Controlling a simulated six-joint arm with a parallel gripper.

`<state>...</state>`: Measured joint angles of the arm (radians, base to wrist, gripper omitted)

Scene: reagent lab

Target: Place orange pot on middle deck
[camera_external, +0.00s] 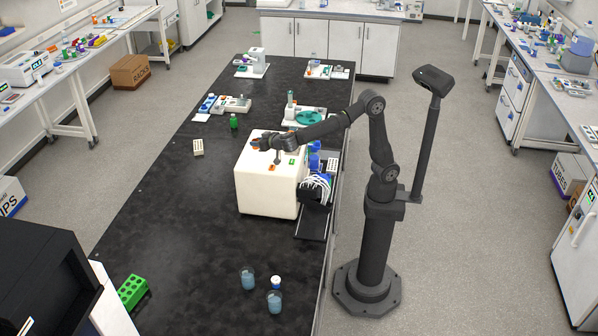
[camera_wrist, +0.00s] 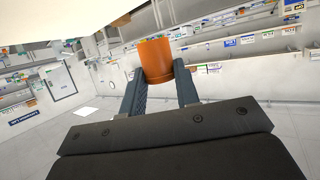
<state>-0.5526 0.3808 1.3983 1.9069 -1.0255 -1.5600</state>
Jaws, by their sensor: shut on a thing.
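The orange pot (camera_wrist: 155,60) is held between the two dark fingers of my gripper (camera_wrist: 160,85) in the wrist view. The fingers are shut on its sides. In the external view my gripper (camera_external: 262,143) is at the top of a large cream-white box-shaped machine (camera_external: 268,190) on the black bench. A small bit of orange shows at the fingertips there, too small to make out well. I cannot tell from these frames which surface is the middle deck.
White tubing and a dark tray (camera_external: 311,224) sit at the machine's right side. A white rack (camera_external: 198,147) and a green bottle (camera_external: 234,121) stand to its left. The bench's left middle is clear.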

